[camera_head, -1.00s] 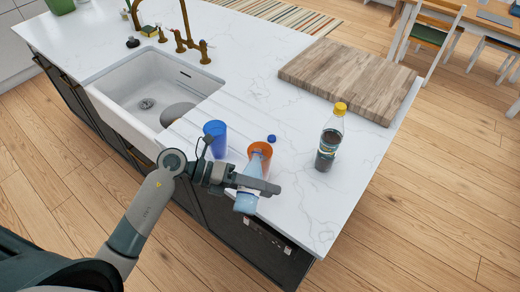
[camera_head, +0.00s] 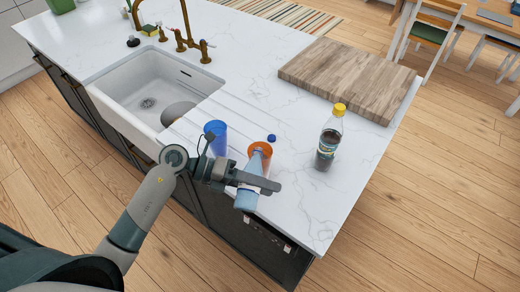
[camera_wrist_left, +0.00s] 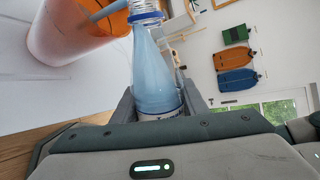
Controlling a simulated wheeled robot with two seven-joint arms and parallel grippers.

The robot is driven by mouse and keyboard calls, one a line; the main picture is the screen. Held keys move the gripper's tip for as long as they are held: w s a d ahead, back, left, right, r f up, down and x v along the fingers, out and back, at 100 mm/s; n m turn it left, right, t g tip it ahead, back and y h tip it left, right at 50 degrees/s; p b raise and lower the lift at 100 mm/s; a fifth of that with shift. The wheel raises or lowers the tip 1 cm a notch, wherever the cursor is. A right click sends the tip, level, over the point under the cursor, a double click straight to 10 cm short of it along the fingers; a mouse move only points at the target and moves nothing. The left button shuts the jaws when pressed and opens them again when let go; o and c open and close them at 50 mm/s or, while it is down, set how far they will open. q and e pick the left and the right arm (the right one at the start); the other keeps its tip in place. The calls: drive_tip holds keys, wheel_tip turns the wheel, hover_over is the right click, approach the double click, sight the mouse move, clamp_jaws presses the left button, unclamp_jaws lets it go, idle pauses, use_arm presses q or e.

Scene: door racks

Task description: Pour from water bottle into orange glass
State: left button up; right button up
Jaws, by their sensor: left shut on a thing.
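My left gripper (camera_head: 262,185) is shut on the water bottle (camera_head: 247,200), a clear bottle with pale blue contents. The bottle is tilted, its neck at the orange glass (camera_head: 266,150) near the counter's front edge. In the left wrist view the bottle (camera_wrist_left: 155,75) lies between the fingers, its open mouth close to the rim of the orange glass (camera_wrist_left: 65,38). A pale blue streak runs from near the mouth into the glass there. The level inside the glass is hard to see. My right gripper is not in view.
A blue glass (camera_head: 215,135) stands just left of the orange one. A blue cap (camera_head: 271,138) lies behind it. A dark bottle with a yellow cap (camera_head: 329,140) stands to the right. A wooden board (camera_head: 348,78) lies behind; the sink (camera_head: 150,90) is left.

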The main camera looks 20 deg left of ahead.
use_arm(q)
drive_tip(key=shift+w+r+n+p, duration=0.15)
drive_tip(key=shift+r+n+p, duration=0.2)
drive_tip(key=shift+p, duration=0.35)
idle(1.2)
drive_tip(key=f+b, duration=0.1)
drive_tip(key=b, duration=0.1)
drive_tip(key=f+m+b, duration=0.1)
drive_tip(key=b, duration=0.1)
drive_tip(key=shift+s+f, duration=0.2)
drive_tip(key=shift+s, duration=0.1)
drive_tip(key=m+b, duration=0.1)
drive_tip(key=b, duration=0.1)
drive_tip(key=w+m+t+b, duration=0.1)
drive_tip(key=b, duration=0.2)
drive_tip(key=shift+w+a+f+m+t+b, duration=0.1)
drive_tip(key=shift+w+f+m+t+b, duration=0.15)
drive_tip(key=shift+f+t+b, duration=0.1)
drive_tip(key=shift+r, duration=0.35)
